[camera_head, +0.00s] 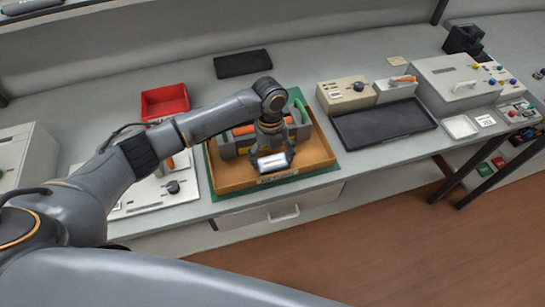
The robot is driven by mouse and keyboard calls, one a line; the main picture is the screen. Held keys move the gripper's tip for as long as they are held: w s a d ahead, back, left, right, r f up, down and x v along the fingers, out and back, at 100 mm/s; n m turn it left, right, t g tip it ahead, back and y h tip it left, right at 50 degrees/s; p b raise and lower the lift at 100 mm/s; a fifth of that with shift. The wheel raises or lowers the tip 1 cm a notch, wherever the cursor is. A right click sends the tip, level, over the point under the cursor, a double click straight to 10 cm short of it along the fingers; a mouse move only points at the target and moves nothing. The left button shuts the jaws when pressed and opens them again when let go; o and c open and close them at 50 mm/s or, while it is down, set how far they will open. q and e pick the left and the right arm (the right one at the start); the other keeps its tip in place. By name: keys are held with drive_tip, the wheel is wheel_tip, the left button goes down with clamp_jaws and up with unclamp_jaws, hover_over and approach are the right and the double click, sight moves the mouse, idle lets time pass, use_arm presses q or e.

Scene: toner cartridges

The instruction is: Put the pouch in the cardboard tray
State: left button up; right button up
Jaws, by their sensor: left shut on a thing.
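The pouch (272,162), a small silvery white packet, is between the fingers of my left gripper (271,156). The gripper is shut on it and points down over the front part of the cardboard tray (318,156). The tray is brown and shallow, on a green mat on the bench. In this view the pouch overlaps the tray's inside; I cannot tell whether it touches the floor. A grey cartridge with orange parts (243,130) lies in the back of the tray, partly hidden by my arm. My right gripper is not in view.
A red bin (165,101) stands behind left of the tray. A black tray (385,124) and beige box (346,93) are to the right. A dark pad (243,64) lies at the back. A white device (150,188) is left of the tray.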

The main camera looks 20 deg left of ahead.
sight(271, 157)
use_arm(q)
drive_tip(key=shift+f, duration=0.15)
drive_tip(key=o, duration=1)
wheel_tip(271, 157, up, 12)
drive_tip(key=w+b, duration=0.1)
drive_tip(key=shift+a+r, duration=0.2)
drive_tip(key=shift+a, duration=0.2)
drive_tip(key=shift+w, duration=0.1)
